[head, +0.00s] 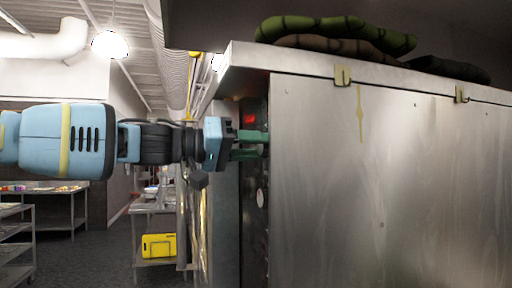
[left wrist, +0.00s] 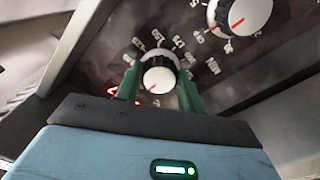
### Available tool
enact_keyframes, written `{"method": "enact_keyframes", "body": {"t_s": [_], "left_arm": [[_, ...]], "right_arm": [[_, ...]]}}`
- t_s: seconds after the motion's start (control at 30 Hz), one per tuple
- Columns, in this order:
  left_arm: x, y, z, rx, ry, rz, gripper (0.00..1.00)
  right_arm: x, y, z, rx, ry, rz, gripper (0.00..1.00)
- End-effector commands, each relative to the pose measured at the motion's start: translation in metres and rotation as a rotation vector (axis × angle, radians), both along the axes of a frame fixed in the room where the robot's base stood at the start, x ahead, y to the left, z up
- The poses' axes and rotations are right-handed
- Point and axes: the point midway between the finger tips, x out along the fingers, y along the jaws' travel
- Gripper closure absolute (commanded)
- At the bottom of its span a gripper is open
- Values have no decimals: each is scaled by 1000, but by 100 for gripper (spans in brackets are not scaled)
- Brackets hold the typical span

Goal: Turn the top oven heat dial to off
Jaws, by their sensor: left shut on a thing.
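The oven's front panel (head: 254,175) is seen nearly edge-on at the left of a large steel oven body (head: 390,180). My left gripper (head: 262,145) reaches in from the left, its green fingers at the upper part of the panel. In the left wrist view, the fingers are shut on the sides of a white dial, the upper heat dial (left wrist: 158,74). Its red mark points down-left, and printed numbers ring its far side. A second white dial (left wrist: 241,13) with a red mark is free at the upper right. My right gripper is not in view.
A lit red display (head: 249,119) is just above the gripper; a lower white dial (head: 261,198) shows beneath it. Green and brown rolled items (head: 340,30) lie on the oven top. Shelves and a yellow box (head: 159,246) stand farther back left.

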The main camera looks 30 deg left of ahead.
Motion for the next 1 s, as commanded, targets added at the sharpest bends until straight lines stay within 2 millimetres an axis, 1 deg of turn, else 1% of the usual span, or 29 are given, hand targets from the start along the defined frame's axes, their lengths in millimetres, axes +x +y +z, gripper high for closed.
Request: {"method": "enact_keyframes", "body": {"t_s": [0.07, 0.1, 0.23, 0.5, 0.63, 0.77, 1.0], "left_arm": [[0, 0, 1, -1, -2, 0, 84], [0, 0, 1, -1, -2, 0, 58], [0, 0, 1, -1, -2, 0, 41], [0, 0, 0, 0, -1, 1, 40], [-4, 4, 0, 0, -2, 1, 40], [-14, 13, 1, 0, -3, 2, 40], [-42, 35, 1, -2, -3, 0, 40]], "right_arm": [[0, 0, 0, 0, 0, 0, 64], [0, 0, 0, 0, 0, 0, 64], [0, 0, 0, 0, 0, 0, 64], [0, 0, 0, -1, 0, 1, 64], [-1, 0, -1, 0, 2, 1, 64], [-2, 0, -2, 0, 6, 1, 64], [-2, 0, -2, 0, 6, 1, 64]]}}
